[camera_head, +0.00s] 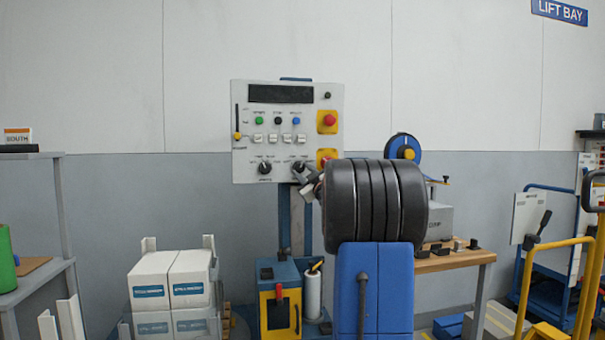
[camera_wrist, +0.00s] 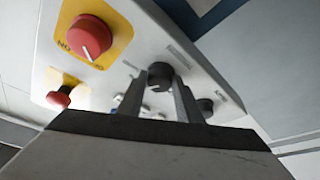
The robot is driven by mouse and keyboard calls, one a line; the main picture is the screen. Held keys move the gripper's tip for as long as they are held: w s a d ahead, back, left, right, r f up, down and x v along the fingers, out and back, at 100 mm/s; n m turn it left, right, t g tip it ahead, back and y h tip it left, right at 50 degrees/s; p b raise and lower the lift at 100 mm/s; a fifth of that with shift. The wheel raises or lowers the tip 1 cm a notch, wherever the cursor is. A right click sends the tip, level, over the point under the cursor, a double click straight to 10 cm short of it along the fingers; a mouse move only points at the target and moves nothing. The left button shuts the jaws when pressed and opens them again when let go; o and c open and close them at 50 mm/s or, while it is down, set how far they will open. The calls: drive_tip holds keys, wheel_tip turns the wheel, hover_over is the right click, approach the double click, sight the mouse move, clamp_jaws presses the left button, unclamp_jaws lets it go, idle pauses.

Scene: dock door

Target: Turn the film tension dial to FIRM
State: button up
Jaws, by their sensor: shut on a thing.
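A pale grey control panel (camera_head: 243,150) stands ahead, in front of the wall. Two black dials sit low on it: a left dial (camera_head: 264,168) and a right dial (camera_head: 299,165). My gripper (camera_head: 304,178) is at the right dial, its fingers partly hidden by my arm. In the wrist view my gripper (camera_wrist: 160,84) is shut on the right dial (camera_wrist: 160,73), with one finger on each side. The other dial (camera_wrist: 206,106) shows just beyond the right finger. The dial labels are too small to read, so I cannot tell which setting it points at.
A red button (camera_head: 329,120) on a yellow plate and a red rotary switch (camera_wrist: 89,37) are near the held dial. Small coloured buttons and a slider (camera_head: 237,135) are also on the panel. A workbench (camera_head: 455,262) stands right; stacked boxes (camera_head: 172,280) stand left.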

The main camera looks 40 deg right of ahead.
drive_tip(key=shift+n, duration=0.7)
drive_tip(key=o, duration=1)
drive_tip(key=v, duration=1.7)
drive_tip(key=shift+s+d+r, duration=0.1)
drive_tip(key=shift+s, duration=0.2)
